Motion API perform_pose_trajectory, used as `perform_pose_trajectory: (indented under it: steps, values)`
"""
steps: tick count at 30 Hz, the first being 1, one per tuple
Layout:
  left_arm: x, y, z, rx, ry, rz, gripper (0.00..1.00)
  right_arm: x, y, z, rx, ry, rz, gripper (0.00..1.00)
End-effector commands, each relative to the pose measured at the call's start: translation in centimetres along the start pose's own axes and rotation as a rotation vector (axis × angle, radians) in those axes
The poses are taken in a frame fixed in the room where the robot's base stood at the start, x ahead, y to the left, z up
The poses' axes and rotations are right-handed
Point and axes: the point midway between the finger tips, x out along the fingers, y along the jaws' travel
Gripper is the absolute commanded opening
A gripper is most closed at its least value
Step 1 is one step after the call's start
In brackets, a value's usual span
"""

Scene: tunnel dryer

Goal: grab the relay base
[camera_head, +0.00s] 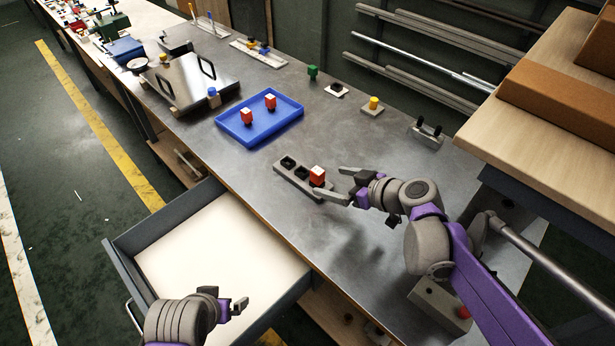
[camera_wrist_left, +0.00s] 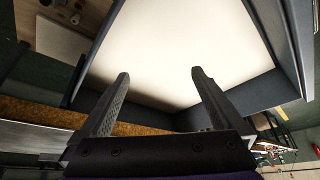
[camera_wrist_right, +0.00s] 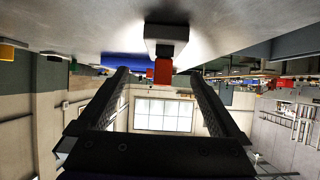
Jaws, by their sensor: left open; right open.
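The relay base is a grey strip (camera_head: 290,178) with dark sockets, lying on the metal bench in the head view. A red relay with a pale top (camera_head: 317,176) stands at its right end; the other visible sockets look empty. My right gripper (camera_head: 332,182) is open at that end, its fingers on either side of the red relay or just short of it; contact cannot be told. In the right wrist view the base (camera_wrist_right: 165,32) and red relay (camera_wrist_right: 163,72) appear inverted, ahead between the fingers. My left gripper (camera_head: 228,302) is open and empty over the drawer.
A blue tray (camera_head: 238,137) holds two red relays. An open drawer (camera_head: 205,262) with a pale, empty floor juts from the bench. A metal plate with two black handles (camera_head: 190,82) lies farther back. Small fixtures line the bench's far side; a wooden shelf (camera_head: 530,100) stands right.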

Motion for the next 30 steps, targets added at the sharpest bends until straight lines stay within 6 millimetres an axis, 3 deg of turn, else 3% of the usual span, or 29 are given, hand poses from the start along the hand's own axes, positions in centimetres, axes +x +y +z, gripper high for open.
perform_pose_trajectory:
  steps: [6,14,21,30]
  values:
    - [0.4,0.0,0.2,0.0,-0.002,0.0,1.0,3.6,0.0,-0.2,-0.008,0.007,-0.004,1.0]
    - [0.6,0.0,0.3,0.0,-0.002,0.0,1.0,5.8,-0.1,-0.2,-0.007,0.007,-0.003,1.0]
    - [0.9,0.0,0.5,0.0,-0.003,0.0,1.0,9.3,-0.4,-0.2,-0.006,0.006,-0.003,1.0]
    - [1.0,0.0,0.6,0.0,-0.004,0.0,1.0,10.5,-0.3,-0.3,-0.006,0.006,0.0,1.0]
